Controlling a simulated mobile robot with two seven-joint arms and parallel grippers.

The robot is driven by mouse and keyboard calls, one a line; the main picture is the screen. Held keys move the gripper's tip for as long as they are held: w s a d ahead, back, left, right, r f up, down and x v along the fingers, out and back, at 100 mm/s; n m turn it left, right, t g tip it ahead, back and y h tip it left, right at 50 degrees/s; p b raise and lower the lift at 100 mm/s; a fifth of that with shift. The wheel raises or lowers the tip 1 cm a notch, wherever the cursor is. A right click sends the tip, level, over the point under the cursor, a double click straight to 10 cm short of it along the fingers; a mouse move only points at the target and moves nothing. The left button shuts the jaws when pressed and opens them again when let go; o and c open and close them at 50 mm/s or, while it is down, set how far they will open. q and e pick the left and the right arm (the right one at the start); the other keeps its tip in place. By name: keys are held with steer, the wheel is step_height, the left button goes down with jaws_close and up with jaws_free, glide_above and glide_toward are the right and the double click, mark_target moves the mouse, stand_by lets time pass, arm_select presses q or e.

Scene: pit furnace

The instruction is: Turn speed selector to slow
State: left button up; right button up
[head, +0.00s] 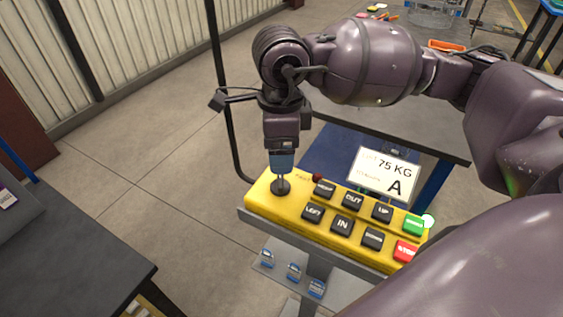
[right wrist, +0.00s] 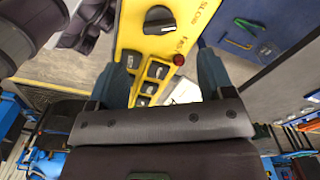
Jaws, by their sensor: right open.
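The speed selector (head: 281,187) is a round dark knob at the left end of the yellow control box (head: 262,197). In the right wrist view the knob (right wrist: 160,20) is at the top centre, with a raised grip bar across it. The word SLOW is printed on the yellow face to its right, and a second, partly readable label is below that. I cannot tell surely which label the knob points to. My right gripper (head: 282,168) points down just above the knob in the head view. Its fingers (right wrist: 165,80) are apart with nothing between them. My left gripper is not in view.
Black buttons (head: 346,224), a green button (head: 414,225) and a red button (head: 405,251) lie right of the knob. A small red lamp (head: 318,178) is close beside it. A white sign (head: 384,174) stands behind. A dark table (head: 75,262) is at lower left.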

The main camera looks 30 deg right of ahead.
steer(key=shift+r, duration=1.45)
